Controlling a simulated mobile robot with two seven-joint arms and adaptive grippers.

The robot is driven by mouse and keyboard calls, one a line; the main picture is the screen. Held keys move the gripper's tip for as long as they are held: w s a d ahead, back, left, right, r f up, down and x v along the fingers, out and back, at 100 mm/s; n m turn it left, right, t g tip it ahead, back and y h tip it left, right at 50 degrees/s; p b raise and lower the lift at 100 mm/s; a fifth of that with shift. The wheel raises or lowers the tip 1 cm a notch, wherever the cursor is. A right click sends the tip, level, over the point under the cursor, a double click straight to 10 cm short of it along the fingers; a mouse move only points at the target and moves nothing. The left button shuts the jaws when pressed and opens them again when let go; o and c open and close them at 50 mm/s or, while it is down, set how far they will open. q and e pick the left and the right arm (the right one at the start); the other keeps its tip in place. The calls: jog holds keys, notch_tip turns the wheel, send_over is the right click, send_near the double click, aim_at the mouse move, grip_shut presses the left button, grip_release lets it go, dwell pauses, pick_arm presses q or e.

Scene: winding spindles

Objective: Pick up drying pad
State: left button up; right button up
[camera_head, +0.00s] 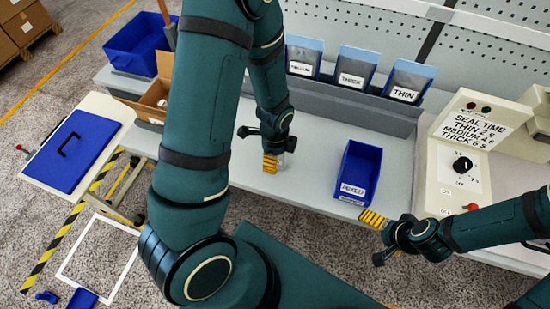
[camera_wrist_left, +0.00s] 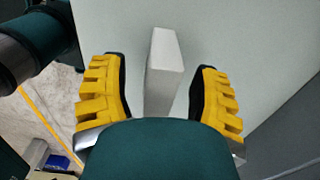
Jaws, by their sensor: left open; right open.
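In the left wrist view a plain white block (camera_wrist_left: 163,68), which looks like the drying pad, stands out from the pale grey bench surface. My left gripper (camera_wrist_left: 160,88) is open, with one yellow finger on each side of the block and a gap on both sides. In the head view the left gripper (camera_head: 271,163) is low over the bench, and a pale bit of the block (camera_head: 289,160) shows beside it, mostly hidden. My right gripper (camera_head: 378,238) is open and empty near the bench's front edge at the right.
A blue bin (camera_head: 357,173) stands on the bench (camera_head: 313,178) between my grippers. Labelled pouches (camera_head: 356,68) stand in a grey rack at the back. A seal-time control box (camera_head: 459,160) is at the right. An open cardboard box (camera_head: 152,100) is at the left.

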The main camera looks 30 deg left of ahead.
pick_arm(q)
grip_shut()
dwell(0.3)
